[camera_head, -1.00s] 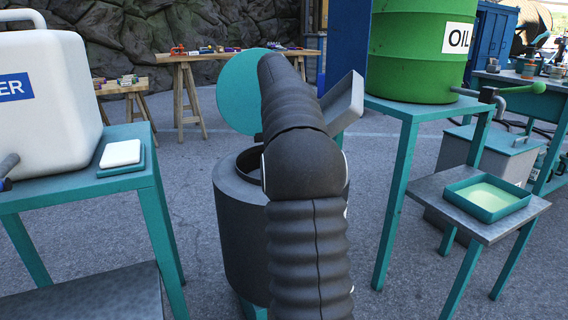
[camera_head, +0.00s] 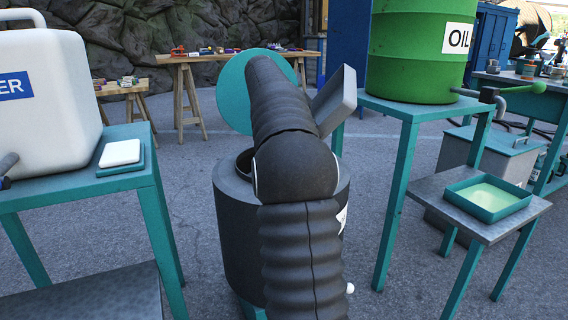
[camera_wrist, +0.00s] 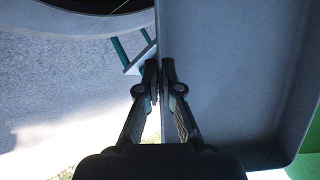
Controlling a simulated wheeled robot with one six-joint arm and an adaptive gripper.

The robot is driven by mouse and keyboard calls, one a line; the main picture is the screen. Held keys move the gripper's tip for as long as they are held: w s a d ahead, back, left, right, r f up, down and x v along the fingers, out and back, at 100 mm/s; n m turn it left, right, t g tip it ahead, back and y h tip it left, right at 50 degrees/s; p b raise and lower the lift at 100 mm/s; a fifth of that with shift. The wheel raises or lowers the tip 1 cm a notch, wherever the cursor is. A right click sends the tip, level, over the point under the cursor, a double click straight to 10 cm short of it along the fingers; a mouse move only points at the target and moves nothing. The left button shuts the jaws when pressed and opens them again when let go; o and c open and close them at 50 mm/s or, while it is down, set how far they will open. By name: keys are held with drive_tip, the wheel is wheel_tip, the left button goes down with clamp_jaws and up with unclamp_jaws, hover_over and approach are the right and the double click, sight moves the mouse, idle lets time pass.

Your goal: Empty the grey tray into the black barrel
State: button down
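The grey tray (camera_head: 336,101) is held up above the right side of the black barrel, steeply tilted. In the wrist view the tray (camera_wrist: 235,70) fills the right side, and no contents show on the part in view. My gripper (camera_wrist: 159,78) is shut on the tray's edge wall. In the head view my arm hides the gripper.
A round teal lid (camera_head: 233,92) stands upright behind the barrel. Left is a teal table (camera_head: 75,190) with a white container (camera_head: 45,95). Right are a green oil drum (camera_head: 415,60) on a stand and a low table with a teal tray (camera_head: 489,209) of pale green liquid.

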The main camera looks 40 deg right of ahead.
drive_tip(key=shift+w+a+r+g+h+b, duration=0.2)
drive_tip(key=shift+w+a+r+g+h, duration=0.05)
drive_tip(key=shift+a+h, duration=0.2)
drive_tip(key=shift+w+a+r+g+h+b, duration=0.15)
drive_tip(key=shift+w+a+r+g+h, duration=0.1)
drive_tip(key=shift+a+h, duration=0.15)
idle(0.9)
drive_tip(key=shift+w+a+r+g+h+b, duration=0.1)
drive_tip(key=shift+w+a+g+h+b, duration=0.1)
drive_tip(key=shift+w+a+h+b, duration=0.3)
drive_tip(key=shift+w+a+r+g+h+b, duration=0.1)
drive_tip(key=shift+w+a+g+h+b, duration=0.15)
drive_tip(key=shift+a+h, duration=0.3)
idle(0.4)
drive_tip(key=shift+w+a+r+n+g+h+b, duration=0.1)
drive_tip(key=shift+w+a+n+g+h+b, duration=0.25)
drive_tip(key=shift+a+b, duration=0.3)
idle(0.4)
